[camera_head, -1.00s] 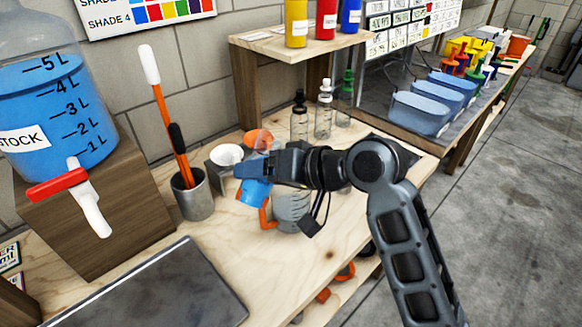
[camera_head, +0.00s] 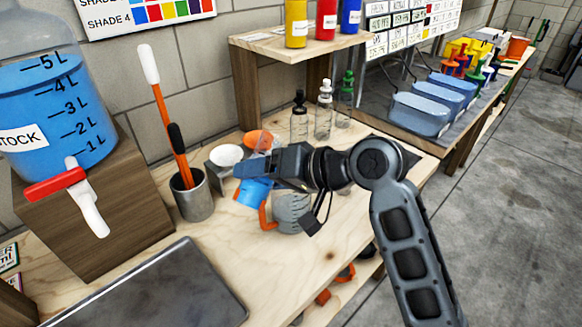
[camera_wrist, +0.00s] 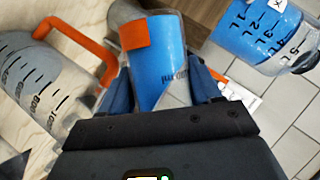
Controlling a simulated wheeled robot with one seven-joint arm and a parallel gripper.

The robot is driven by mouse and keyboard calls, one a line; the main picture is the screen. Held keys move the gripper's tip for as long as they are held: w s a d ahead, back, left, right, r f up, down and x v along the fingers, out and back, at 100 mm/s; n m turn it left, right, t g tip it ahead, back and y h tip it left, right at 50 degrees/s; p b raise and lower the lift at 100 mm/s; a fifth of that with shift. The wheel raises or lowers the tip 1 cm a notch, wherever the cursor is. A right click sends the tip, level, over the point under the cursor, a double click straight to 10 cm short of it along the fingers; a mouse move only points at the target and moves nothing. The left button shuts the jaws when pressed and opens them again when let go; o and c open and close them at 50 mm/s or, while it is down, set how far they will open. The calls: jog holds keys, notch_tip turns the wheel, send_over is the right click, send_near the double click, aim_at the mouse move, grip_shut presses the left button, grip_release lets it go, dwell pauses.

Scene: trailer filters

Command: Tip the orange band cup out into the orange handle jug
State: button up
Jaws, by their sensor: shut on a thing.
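The orange band cup (camera_wrist: 172,62) is clear, with an orange patch on its side and blue liquid in it. My gripper (camera_wrist: 165,88) is shut on it, with a blue finger on each side. The cup's blue part also shows in the head view (camera_head: 252,193), below my gripper (camera_head: 250,168), and looks tilted. The orange handle jug (camera_head: 291,212) is clear and graduated and stands on the bench just right of the cup. In the wrist view the jug (camera_wrist: 38,95) is at the left, with its orange handle (camera_wrist: 97,48) towards the cup. I see no blue in the jug.
A grey pot (camera_head: 195,200) with long tools stands left of the cup, and a white bowl-like thing (camera_head: 226,156) behind it. An orange rounded thing (camera_head: 257,139) is behind my gripper. Small bottles (camera_head: 323,110) stand at the back. A flat tray (camera_head: 150,290) lies in front left.

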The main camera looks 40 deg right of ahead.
jog(key=shift+f+m+y, duration=0.1)
jog(key=shift+m+y, duration=0.2)
jog(key=shift+a+r+m+y, duration=0.15)
jog(key=shift+r+m+y, duration=0.35)
jog(key=shift+r, duration=0.1)
dwell(0.7)
jog(key=shift+f+m+y+b, duration=0.15)
jog(key=shift+m+y+b, duration=0.25)
jog(key=shift+m+b, duration=0.15)
dwell(0.7)
jog(key=shift+w+d+f+m+y+p, duration=0.15)
jog(key=shift+d+m+y+p, duration=0.25)
jog(key=shift+d+m+p, duration=0.35)
dwell(1.3)
jog(key=shift+d+r+m+y+p, duration=0.15)
jog(key=shift+r+m+y+p, duration=0.4)
jog(key=shift+p, duration=0.8)
dwell(0.6)
jog(key=shift+d+f+m+t+y+p, duration=0.15)
jog(key=shift+f+m+t+y+p, duration=0.1)
jog(key=shift+m+t+p, duration=0.2)
dwell(0.7)
